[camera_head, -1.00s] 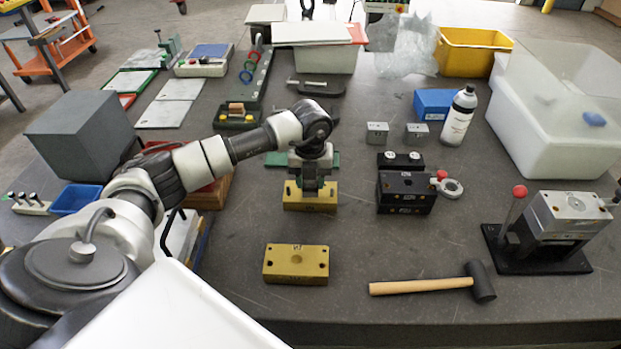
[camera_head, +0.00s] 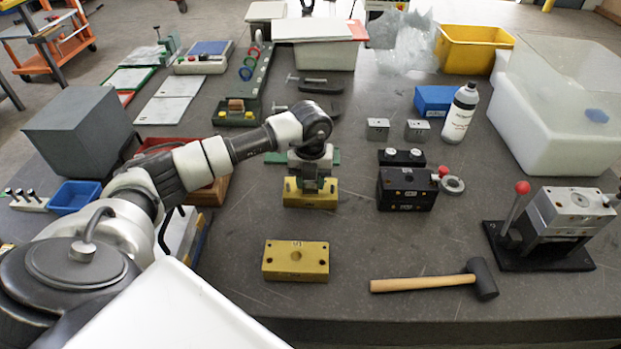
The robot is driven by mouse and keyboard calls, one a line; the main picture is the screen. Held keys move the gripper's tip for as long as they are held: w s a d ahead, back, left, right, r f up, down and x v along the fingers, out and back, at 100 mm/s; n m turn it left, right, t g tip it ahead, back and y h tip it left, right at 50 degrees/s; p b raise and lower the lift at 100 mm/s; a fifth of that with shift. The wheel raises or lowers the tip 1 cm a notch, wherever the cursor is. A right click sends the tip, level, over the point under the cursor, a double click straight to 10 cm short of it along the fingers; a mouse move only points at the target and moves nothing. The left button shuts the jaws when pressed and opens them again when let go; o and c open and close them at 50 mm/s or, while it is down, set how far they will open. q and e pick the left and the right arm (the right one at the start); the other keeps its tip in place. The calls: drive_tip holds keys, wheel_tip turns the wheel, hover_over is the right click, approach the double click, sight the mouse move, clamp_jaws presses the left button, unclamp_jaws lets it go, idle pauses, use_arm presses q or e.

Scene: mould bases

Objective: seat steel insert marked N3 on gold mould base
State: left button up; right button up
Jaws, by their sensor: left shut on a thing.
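My left gripper (camera_head: 311,184) points down at the rear gold mould base (camera_head: 325,199), over its middle. It is shut on a small piece, apparently a steel insert, which the fingers hide; I cannot read its mark or tell whether it touches the base. A second gold mould base (camera_head: 283,263) lies nearer, with a round hole in its top and a mark I cannot read surely. Two steel inserts, one on the left (camera_head: 377,130) and one on the right (camera_head: 417,131), stand at the back with unreadable marks. My right gripper is not in view.
A black mould base (camera_head: 407,190) stands right of the gripper, with a grey ring (camera_head: 452,185) beside it. A mallet (camera_head: 425,284) lies in front, and a press with a red-knobbed lever (camera_head: 560,225) stands at right. The table between the gold bases is clear.

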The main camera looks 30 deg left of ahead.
use_arm(q)
drive_tip(key=shift+f, duration=0.35)
drive_tip(key=o, duration=1.1)
drive_tip(key=shift+d, duration=0.1)
drive_tip(key=shift+o, duration=0.4)
drive_tip(key=shift+s+f, duration=0.1)
drive_tip(key=shift+r+b, duration=0.45)
drive_tip(key=shift+r, duration=0.05)
wheel_tip(320, 180, up, 10)
drive_tip(key=shift+r+b, duration=0.1)
drive_tip(key=shift+b, duration=0.8)
